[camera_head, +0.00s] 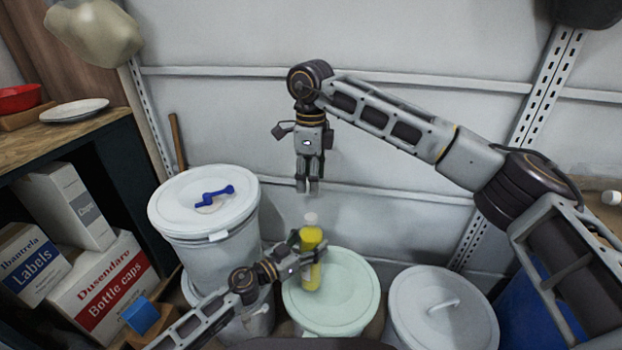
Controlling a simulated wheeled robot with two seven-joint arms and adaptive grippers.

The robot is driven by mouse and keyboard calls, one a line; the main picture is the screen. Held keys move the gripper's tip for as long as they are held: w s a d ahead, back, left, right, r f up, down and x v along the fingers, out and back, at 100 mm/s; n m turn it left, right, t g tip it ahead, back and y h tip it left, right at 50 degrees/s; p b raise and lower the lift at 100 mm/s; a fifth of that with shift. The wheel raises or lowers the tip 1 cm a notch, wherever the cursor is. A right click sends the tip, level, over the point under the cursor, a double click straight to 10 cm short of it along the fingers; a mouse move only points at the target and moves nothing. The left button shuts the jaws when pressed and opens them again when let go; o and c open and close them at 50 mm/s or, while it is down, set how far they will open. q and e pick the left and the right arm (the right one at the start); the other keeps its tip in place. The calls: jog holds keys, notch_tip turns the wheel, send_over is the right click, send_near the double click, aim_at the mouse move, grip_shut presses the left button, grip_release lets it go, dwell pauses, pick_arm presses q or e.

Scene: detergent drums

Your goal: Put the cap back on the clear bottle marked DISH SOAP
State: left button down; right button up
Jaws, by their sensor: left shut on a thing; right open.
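A bottle with yellow contents (312,272) stands upright over the pale green drum lid (345,290). Its label cannot be read. A small whitish piece (311,219) tops it; I cannot tell whether this is a cap or the clear neck. My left gripper (312,252) is shut on the bottle's upper body, and its fingers hide part of it. My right gripper (307,188) is open and points down, a little above the bottle's top and apart from it. No separate loose cap can be made out.
A white drum (205,245) with a blue object (214,196) on its lid stands left. A grey lidded drum (442,312) stands right. A shelf at far left holds labelled boxes (100,285), a plate (74,110) and a red bowl (20,98). The wall (230,110) is behind.

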pick_arm(q)
jog(key=shift+c, duration=1.2)
grip_release()
jog(key=shift+a, duration=0.1)
jog(key=v, duration=1.2)
jog(key=shift+s+f, duration=0.1)
